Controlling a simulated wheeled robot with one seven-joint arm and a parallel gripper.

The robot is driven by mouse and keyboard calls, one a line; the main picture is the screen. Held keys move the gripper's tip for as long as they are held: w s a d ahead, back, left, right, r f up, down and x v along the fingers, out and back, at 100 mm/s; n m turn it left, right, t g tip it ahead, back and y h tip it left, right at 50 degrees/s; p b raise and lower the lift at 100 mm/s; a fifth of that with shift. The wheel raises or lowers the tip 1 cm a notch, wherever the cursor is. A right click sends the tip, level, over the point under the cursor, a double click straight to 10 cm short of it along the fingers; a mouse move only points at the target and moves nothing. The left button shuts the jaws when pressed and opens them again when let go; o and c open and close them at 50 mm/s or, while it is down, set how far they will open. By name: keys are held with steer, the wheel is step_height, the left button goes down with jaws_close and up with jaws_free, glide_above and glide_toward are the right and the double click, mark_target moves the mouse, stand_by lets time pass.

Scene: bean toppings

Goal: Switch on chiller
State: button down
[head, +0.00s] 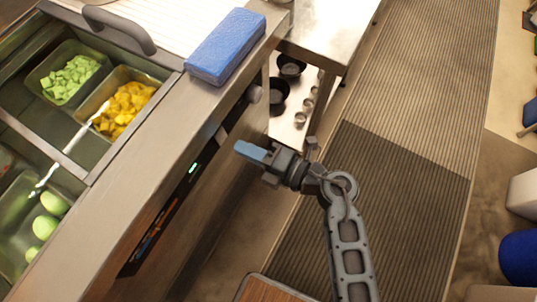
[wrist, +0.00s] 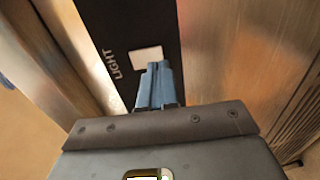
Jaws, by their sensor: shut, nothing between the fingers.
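The chiller (head: 150,140) is a steel counter unit with open topping pans. A black control panel (head: 150,240) runs along its front side, with a small lit green indicator (head: 193,168) and a round grey knob (head: 254,94) towards the far end. In the wrist view, a white switch (wrist: 145,55) sits on the black strip beside the word LIGHT. My gripper (head: 240,147) is shut and empty, its blue fingers pointing at the panel. In the wrist view its fingertips (wrist: 158,66) overlap the lower right of the white switch; I cannot tell whether they touch it.
A blue sponge (head: 226,45) lies on the chiller's top edge. Pans of green cubes (head: 70,78) and yellow cubes (head: 125,108) sit inside. A steel table (head: 325,30) with black bowls below stands beyond. The ribbed floor mat (head: 400,190) at right is clear.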

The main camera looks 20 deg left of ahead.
mark_target(224, 140)
steer(key=shift+w+a+f, duration=0.1)
steer(key=shift+a+f, duration=0.05)
steer(key=shift+a, duration=1.35)
steer(key=shift+a, duration=0.25)
steer(key=shift+d+f, duration=0.1)
steer(key=shift+d, duration=0.05)
